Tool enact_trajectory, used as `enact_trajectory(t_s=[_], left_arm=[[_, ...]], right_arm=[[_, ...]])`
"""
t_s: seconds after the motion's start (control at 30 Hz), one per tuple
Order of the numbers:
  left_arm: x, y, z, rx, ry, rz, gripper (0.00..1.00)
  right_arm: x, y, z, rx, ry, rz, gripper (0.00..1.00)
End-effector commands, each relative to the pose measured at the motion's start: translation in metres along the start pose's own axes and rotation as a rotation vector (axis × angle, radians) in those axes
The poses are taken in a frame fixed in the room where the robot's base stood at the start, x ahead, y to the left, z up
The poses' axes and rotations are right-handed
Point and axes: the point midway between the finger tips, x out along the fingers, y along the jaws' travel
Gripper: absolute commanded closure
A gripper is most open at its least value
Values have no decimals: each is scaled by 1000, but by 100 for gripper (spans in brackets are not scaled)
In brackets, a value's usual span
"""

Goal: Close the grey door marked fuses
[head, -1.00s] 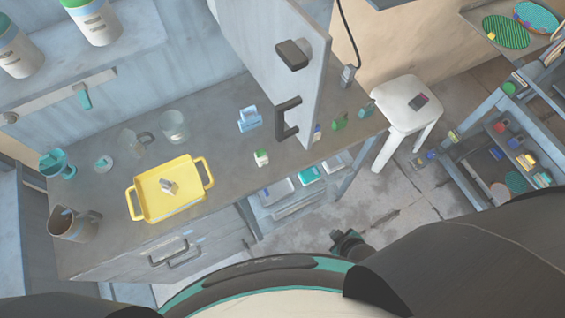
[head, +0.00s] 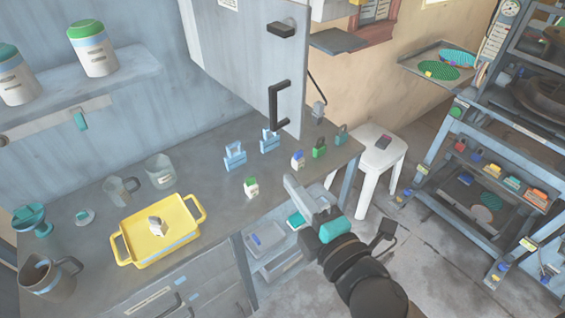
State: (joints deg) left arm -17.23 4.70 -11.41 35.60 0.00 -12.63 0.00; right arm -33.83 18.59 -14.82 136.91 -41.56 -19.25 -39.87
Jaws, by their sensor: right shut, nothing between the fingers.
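The grey door (head: 235,50) stands open at the top middle, jutting out above the counter. It has a black bar handle (head: 274,105) near its free edge and a black latch block (head: 281,30) higher up. A pale label at its upper edge is too cut off to read. My right gripper (head: 293,186) is shut and empty. It shows below the door handle, near the front edge of the counter, clearly apart from the door. My left gripper is not in view.
The counter (head: 205,183) holds a yellow tray (head: 128,250), jugs, a small green-capped bottle (head: 251,187) and several padlocks, some below the door. A white stool (head: 370,150) and a shelf rack (head: 480,140) stand to the right. Floor between them is clear.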

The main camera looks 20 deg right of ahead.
Motion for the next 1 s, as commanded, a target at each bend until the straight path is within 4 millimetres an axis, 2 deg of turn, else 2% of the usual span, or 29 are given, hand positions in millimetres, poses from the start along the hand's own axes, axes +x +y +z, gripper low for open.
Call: enact_trajectory(t_s=[0.03,0.13,0.37,1.0], left_arm=[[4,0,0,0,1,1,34],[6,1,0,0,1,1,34],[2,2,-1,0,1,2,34],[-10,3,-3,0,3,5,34]], right_arm=[[-3,10,-2,-19,5,28,100],[-6,23,-4,-43,7,57,100],[3,29,-5,-50,9,68,100],[84,34,-5,-46,8,68,100]])
